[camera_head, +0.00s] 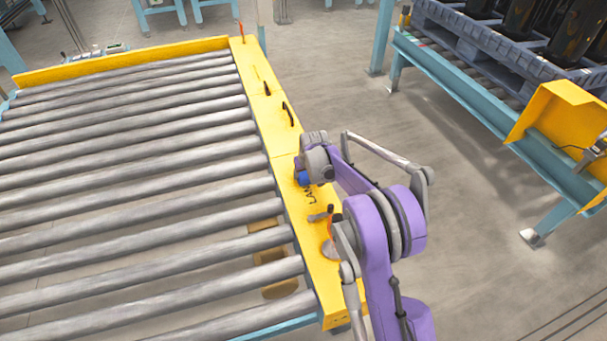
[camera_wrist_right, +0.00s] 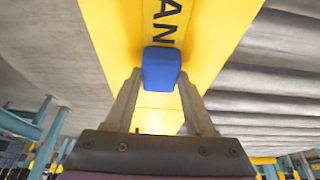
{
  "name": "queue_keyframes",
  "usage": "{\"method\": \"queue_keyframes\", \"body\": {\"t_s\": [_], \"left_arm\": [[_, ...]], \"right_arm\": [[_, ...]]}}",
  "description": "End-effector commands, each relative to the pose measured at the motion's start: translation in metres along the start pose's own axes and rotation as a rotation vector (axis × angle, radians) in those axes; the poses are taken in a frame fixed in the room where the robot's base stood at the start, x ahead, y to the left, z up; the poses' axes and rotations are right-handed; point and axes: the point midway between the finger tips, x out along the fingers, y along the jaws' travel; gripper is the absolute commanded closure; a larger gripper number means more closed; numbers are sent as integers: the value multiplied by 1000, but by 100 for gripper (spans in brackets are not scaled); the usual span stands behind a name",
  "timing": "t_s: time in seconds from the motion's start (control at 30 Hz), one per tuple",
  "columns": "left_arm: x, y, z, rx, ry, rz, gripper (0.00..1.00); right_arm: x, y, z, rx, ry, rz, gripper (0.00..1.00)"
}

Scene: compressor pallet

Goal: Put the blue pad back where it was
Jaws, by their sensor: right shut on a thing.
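The blue pad (camera_head: 304,178) shows as a small blue patch at the yellow side rail (camera_head: 266,113) of the roller conveyor, beside black lettering. My right gripper (camera_head: 305,174) is above the rail and partly hides the pad. In the right wrist view the blue pad (camera_wrist_right: 161,66) sits between the fingertips of my right gripper (camera_wrist_right: 160,78), which is shut on it. The yellow rail (camera_wrist_right: 215,30) with its lettering lies behind the pad. I cannot tell whether the pad touches the rail. My left gripper is not in view.
The conveyor's grey rollers (camera_head: 130,155) fill the left side. Small black handles (camera_head: 288,114) and an orange-tipped lever (camera_head: 330,222) stand on the rail. A blue pallet (camera_head: 490,48) rests on a second conveyor at upper right. Open floor (camera_head: 470,200) lies between.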

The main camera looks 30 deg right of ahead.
Motion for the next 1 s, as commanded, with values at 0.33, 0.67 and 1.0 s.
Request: {"method": "queue_keyframes", "body": {"t_s": [0.33, 0.67, 1.0], "left_arm": [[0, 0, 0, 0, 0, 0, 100], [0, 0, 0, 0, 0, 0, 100], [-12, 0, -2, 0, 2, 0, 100]], "right_arm": [[1, 0, 1, 0, 0, 0, 33], [1, 0, 0, 0, 0, 0, 15], [-39, 0, -1, 0, 0, 0, 15]]}}
